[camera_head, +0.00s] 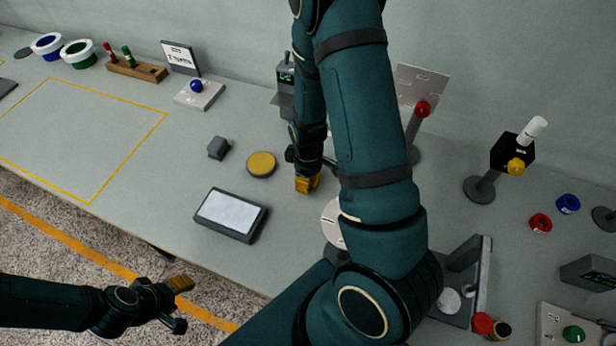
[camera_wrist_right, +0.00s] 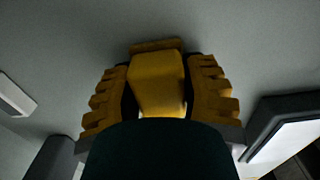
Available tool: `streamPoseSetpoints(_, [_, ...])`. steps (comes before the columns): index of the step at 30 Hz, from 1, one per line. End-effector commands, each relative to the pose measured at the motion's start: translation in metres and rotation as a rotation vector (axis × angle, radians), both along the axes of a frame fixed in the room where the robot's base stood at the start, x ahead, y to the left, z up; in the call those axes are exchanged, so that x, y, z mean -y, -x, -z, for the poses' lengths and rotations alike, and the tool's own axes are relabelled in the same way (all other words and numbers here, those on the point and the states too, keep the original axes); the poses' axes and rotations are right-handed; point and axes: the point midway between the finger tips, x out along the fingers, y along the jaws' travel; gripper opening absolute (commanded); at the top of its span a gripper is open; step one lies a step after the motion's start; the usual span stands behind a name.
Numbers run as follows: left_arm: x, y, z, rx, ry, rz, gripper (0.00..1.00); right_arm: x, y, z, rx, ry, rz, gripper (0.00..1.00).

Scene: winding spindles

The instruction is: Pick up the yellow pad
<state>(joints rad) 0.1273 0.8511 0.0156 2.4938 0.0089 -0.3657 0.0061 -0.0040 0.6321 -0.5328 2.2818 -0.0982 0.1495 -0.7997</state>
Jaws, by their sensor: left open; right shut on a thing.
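A round yellow pad (camera_head: 261,164) with a dark rim lies flat on the grey table, left of my right gripper (camera_head: 307,183). That gripper's yellow fingers point down near the table, apart from the round pad. In the right wrist view, the right gripper (camera_wrist_right: 160,97) is shut on a yellow block (camera_wrist_right: 157,82) between its ridged fingers. I cannot tell from the head view what this block is, since the fingers and arm hide it. My left gripper (camera_head: 180,305) is open and empty, over the floor in front of the table.
A grey framed tablet (camera_head: 231,214) lies near the front edge, and a small dark block (camera_head: 218,147) stands left of the round pad. The yellow-outlined area (camera_head: 85,130) at left is bare. My right arm covers the table's middle. Several stands are at right.

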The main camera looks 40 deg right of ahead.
Motion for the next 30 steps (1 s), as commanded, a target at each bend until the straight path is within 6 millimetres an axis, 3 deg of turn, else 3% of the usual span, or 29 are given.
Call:
streamPoseSetpoints(11, [0.000, 0.000, -0.001, 0.001, 0.000, 0.000, 0.47, 0.000, 0.000, -0.002, -0.001, 0.000, -0.001, 0.09])
streamPoseSetpoints(14, [0.000, -0.001, -0.004, 0.002, 0.000, -0.002, 0.47, 0.000, 0.000, -0.013, 0.001, 0.000, 0.000, 0.09])
streamPoseSetpoints(24, [-0.001, -0.007, -0.022, 0.015, -0.003, -0.012, 0.47, -0.001, -0.001, -0.077, 0.004, -0.002, -0.001, 0.09])
streamPoseSetpoints(30, [-0.002, -0.009, -0.026, 0.019, -0.005, -0.015, 0.47, -0.001, 0.000, -0.097, 0.000, -0.001, -0.001, 0.09])
